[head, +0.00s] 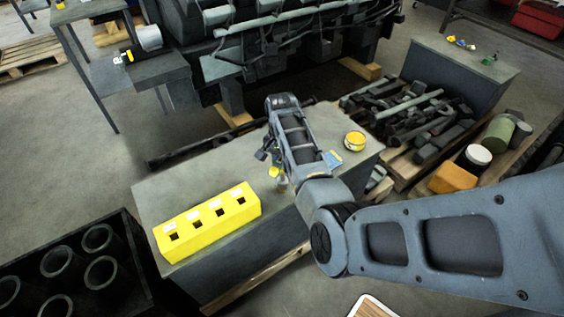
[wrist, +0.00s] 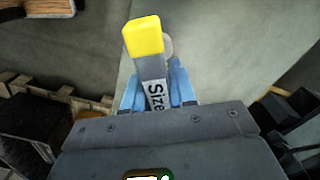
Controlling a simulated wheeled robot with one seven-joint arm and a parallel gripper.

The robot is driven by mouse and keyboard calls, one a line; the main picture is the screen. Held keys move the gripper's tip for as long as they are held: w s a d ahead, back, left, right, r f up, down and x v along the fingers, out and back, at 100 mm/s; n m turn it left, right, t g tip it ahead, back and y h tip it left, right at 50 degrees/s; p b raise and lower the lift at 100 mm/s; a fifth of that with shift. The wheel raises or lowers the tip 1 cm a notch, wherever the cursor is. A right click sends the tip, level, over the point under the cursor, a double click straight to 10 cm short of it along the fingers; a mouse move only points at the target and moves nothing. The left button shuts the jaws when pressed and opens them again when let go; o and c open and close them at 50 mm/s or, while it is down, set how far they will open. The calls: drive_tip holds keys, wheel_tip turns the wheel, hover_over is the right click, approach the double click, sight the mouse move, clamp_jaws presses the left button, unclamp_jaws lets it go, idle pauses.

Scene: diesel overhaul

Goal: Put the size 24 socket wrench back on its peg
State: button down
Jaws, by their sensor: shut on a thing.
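My gripper (wrist: 158,84) is shut on a grey tool with a yellow end, which I take to be the socket wrench (wrist: 142,38). Its label reads "Size"; the number is hidden by my gripper's body. In the head view my gripper (head: 267,153) is over the middle of the grey bench, and a small yellow and metal part of the wrench (head: 280,182) shows below it. A yellow block (head: 207,222) with a row of dark squares and white labels lies on the bench to the left. I cannot tell whether the squares are holes or pegs.
The grey bench (head: 160,194) also bears a round yellow tin (head: 355,141) and a small blue and yellow card (head: 332,160). A black crate of cylinders (head: 104,240) stands at the left. A large engine (head: 270,50) is behind. A pallet of dark parts (head: 425,115) is at the right.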

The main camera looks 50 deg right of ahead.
drive_tip(key=shift+f, duration=0.1)
drive_tip(key=shift+f+b, duration=0.85)
drive_tip(key=shift+f, duration=0.25)
drive_tip(key=shift+c, duration=1.4)
unclamp_jaws()
wheel_tip(320, 180, up, 6)
drive_tip(key=p, duration=0.5)
drive_tip(key=shift+r, duration=1.55)
